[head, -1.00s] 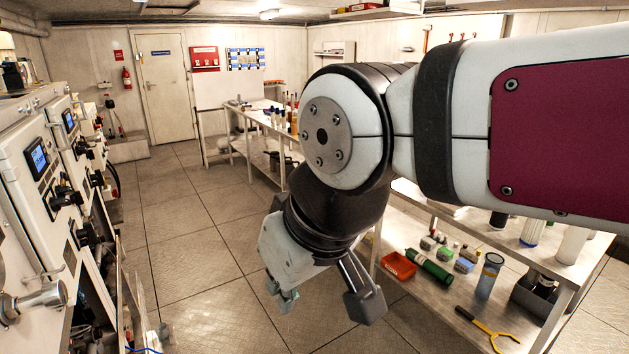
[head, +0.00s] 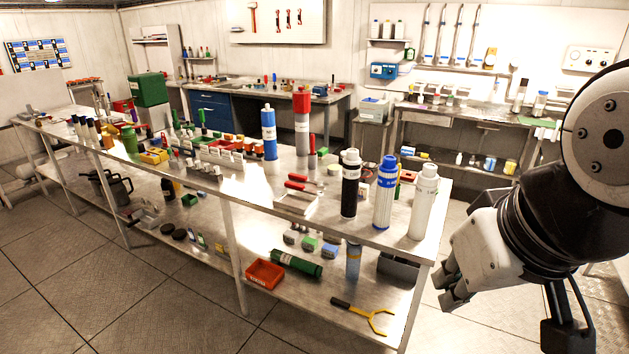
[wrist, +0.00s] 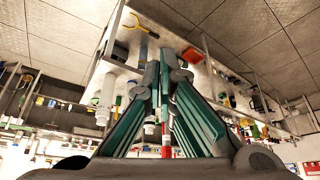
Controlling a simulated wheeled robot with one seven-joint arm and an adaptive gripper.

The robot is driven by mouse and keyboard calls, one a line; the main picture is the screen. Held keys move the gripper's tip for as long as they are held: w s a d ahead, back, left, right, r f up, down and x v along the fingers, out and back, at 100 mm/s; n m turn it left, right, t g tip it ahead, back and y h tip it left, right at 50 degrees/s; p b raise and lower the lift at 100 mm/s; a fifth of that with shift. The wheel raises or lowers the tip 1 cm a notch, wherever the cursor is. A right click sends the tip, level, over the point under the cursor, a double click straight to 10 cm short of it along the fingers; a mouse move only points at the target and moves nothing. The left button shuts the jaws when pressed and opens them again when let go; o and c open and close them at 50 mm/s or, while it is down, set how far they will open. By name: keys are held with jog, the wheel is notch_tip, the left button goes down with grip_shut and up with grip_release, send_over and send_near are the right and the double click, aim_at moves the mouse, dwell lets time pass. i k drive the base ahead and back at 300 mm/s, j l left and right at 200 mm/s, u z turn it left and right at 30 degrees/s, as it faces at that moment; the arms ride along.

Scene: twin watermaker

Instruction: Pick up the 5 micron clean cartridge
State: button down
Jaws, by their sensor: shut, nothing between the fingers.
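Three upright cartridges stand at the right end of the workbench top in the head view: a black one with a white cap (head: 349,190), a white one with a blue cap (head: 384,200) and a plain white one (head: 424,208). I cannot read a micron rating on any of them, so which is the 5 micron clean one is unclear. My gripper (head: 508,312) hangs right of the bench end, apart from all three. In the wrist view my gripper (wrist: 163,68) is shut and empty. A white cylinder (wrist: 104,98) shows left of the fingers there.
The workbench (head: 200,185) also bears a blue container (head: 269,140), a red-topped one (head: 302,135) and small tools. Its lower shelf holds a red tray (head: 265,274), a green cylinder (head: 297,264) and a yellow fork tool (head: 365,316). Open floor (head: 150,295) lies in front.

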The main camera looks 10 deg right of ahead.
aim_at(426, 187)
jog(key=z, duration=0.5)
jog(key=i+j+z, duration=0.1)
jog(key=i, duration=0.4)
jog(key=i+j+z, duration=0.1)
jog(key=i+j, duration=0.2)
jog(key=i, duration=0.15)
jog(key=i+j+z, duration=0.1)
jog(key=i+j, duration=0.2)
jog(key=i, duration=0.2)
